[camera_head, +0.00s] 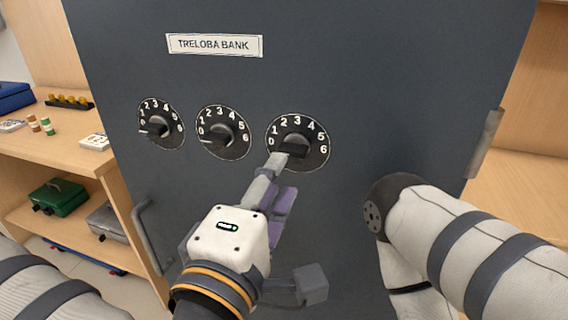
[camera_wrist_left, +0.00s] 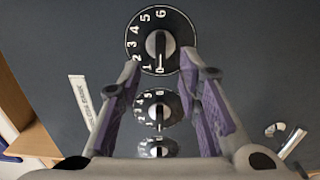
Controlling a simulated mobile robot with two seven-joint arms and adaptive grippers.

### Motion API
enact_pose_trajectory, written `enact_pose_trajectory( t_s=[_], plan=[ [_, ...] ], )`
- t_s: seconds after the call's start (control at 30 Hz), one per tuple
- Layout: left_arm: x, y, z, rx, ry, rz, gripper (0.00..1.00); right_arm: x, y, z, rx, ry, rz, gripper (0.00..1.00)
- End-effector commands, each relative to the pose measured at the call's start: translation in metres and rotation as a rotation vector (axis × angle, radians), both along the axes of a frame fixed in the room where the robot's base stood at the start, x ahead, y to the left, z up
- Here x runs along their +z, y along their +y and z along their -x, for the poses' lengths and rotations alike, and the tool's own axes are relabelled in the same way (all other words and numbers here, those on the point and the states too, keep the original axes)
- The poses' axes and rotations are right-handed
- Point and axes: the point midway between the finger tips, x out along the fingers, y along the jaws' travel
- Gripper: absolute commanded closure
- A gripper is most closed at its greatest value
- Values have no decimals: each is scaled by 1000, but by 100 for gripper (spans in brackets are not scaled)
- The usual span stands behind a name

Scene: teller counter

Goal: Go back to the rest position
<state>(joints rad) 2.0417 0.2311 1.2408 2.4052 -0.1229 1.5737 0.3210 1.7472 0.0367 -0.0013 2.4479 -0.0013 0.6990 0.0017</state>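A dark grey safe door (camera_head: 370,90) carries three black number dials in a row: the left dial (camera_head: 160,124), the middle dial (camera_head: 224,132) and the right dial (camera_head: 298,142). My left gripper (camera_head: 282,176) is in front of the right dial, its fingertip overlapping the dial's lower left in the head view. In the left wrist view my left gripper (camera_wrist_left: 162,62) has its purple-padded fingers spread, empty, on either side of the nearest dial (camera_wrist_left: 161,20). That dial's knob mark points to 0. I cannot tell whether a finger touches the dial. My right gripper is out of view.
A white sign (camera_head: 214,45) reads TRELOBA BANK. A metal handle (camera_head: 152,238) sticks out at the door's lower left. My right forearm is near the door at right. A wooden shelf (camera_head: 75,165) at left holds a green box (camera_head: 58,197) and small items.

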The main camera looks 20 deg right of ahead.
Motion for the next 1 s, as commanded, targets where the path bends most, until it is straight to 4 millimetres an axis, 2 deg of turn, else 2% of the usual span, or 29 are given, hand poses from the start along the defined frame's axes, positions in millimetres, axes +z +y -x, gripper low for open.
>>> enact_pose_trajectory(
  t_s=[0.3, 0.37, 0.47, 0.57, 0.6, 0.67, 0.7, 0.77, 0.8, 0.87, 0.9, 1.0],
  plan=[
    [0, 3, 5, 1, 0, -1, 68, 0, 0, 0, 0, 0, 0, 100],
    [-7, 2, 7, -9, 8, -22, 68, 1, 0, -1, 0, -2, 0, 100],
    [-56, -1, 21, -79, 62, -159, 68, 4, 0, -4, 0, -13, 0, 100],
    [-141, 9, 57, -212, 167, -396, 68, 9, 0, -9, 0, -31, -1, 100],
    [-175, 19, 75, -272, 216, -494, 68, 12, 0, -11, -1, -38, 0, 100],
    [-223, 40, 105, -360, 295, -632, 68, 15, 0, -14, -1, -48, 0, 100],
    [-252, 59, 126, -419, 348, -721, 68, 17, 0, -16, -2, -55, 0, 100],
    [-289, 92, 159, -508, 434, -847, 68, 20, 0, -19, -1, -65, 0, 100],
    [-311, 118, 182, -566, 495, -927, 68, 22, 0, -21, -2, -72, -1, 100],
    [-335, 159, 215, -649, 589, -1040, 68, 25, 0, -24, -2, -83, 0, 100],
    [-347, 187, 236, -701, 649, -1107, 68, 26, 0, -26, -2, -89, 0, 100],
    [-361, 249, 278, -806, 788, -1238, 68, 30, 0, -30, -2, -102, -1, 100]
  ],
)
